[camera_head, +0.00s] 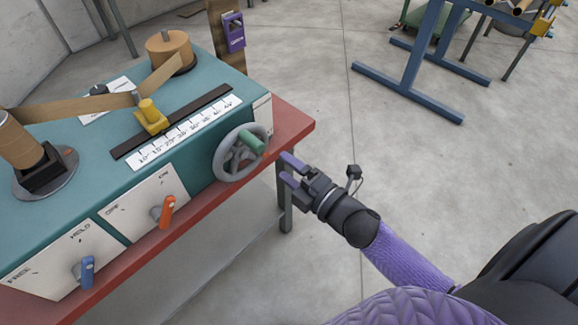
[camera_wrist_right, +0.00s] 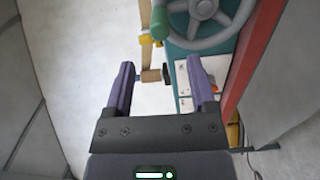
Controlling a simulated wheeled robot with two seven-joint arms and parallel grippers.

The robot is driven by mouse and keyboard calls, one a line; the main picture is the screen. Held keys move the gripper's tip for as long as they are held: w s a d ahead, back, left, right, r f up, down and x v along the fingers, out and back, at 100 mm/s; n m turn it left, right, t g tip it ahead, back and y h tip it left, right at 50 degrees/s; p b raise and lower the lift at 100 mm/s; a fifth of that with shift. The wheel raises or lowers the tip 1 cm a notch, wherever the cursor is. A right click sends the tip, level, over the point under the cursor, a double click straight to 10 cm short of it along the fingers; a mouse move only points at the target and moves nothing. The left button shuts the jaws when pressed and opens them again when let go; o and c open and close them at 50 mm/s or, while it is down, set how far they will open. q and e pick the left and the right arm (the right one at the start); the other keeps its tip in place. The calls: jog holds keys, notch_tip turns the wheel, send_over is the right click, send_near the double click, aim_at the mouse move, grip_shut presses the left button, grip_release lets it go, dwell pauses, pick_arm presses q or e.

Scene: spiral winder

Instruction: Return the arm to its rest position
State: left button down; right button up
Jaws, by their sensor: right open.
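My right gripper (camera_head: 287,170) is open and empty, just right of the machine's red bench edge in the head view. Its two purple fingers also show apart in the right wrist view (camera_wrist_right: 160,85). The grey handwheel (camera_head: 238,155) with its green handle (camera_head: 252,142) is on the machine's end, left of the fingertips, and a gap shows between them. The wheel also shows at the top of the right wrist view (camera_wrist_right: 204,12). My purple and black right arm comes in from the lower right. My left gripper is not in view.
The teal winder (camera_head: 95,170) stands on a red bench (camera_head: 292,125). It carries a brown tube (camera_head: 18,140), a paper roll (camera_head: 168,48), a yellow slider (camera_head: 150,120), an orange lever (camera_head: 166,210) and a blue lever (camera_head: 87,270). A blue stand (camera_head: 415,65) is behind.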

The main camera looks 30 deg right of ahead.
jog(key=shift+f, duration=0.1)
jog(key=s+d+f+m+g+h, duration=0.2)
jog(key=s+f+m+g+h, duration=0.3)
jog(key=f, duration=0.6)
jog(key=s+d+f+m+g+h, duration=0.1)
jog(key=s+d+f+m+g, duration=0.15)
jog(key=s+f+m, duration=0.65)
jog(key=s+a+f+m+g, duration=0.1)
jog(key=s+f+g, duration=0.3)
jog(key=s, duration=0.6)
jog(key=s+a+f+m+g, duration=0.2)
jog(key=s+f+g, duration=0.3)
jog(key=s+f, duration=0.4)
jog(key=shift+s+f+m, duration=0.2)
jog(key=shift+s+m, duration=0.5)
jog(key=shift+m, duration=0.2)
